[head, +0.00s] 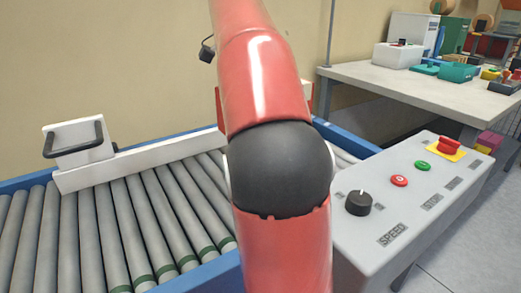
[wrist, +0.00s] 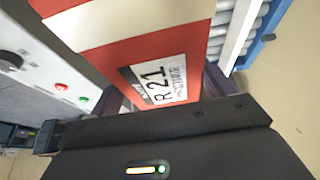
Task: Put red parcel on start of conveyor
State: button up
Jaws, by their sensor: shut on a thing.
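The red parcel (wrist: 130,45) has a white band and a white label reading "R 21". It fills the upper middle of the wrist view. My gripper (wrist: 168,92) is shut on it, with one dark finger at each side of the parcel. In the head view my red arm hides the gripper and most of what it holds; a red edge (head: 306,96) shows behind the arm and may be the parcel. The conveyor (head: 110,225) has grey rollers and blue side rails, and runs from the lower left to behind my arm. Whether the parcel touches the rollers cannot be seen.
A white pusher with a black handle (head: 78,143) stands over the rollers at left. The grey control box (head: 400,210), with a knob and red and green buttons, stands right of my arm. A table (head: 400,85) with bins stands behind. The visible left rollers are clear.

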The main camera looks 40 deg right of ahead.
notch_tip(320, 180, down, 15)
jog(key=b, duration=0.3)
jog(key=shift+f+b, duration=0.2)
jog(key=shift+b, duration=0.1)
jog(key=o, duration=1.3)
jog(key=shift+f, duration=0.15)
jog(key=p+v, duration=0.2)
jog(key=v, duration=1)
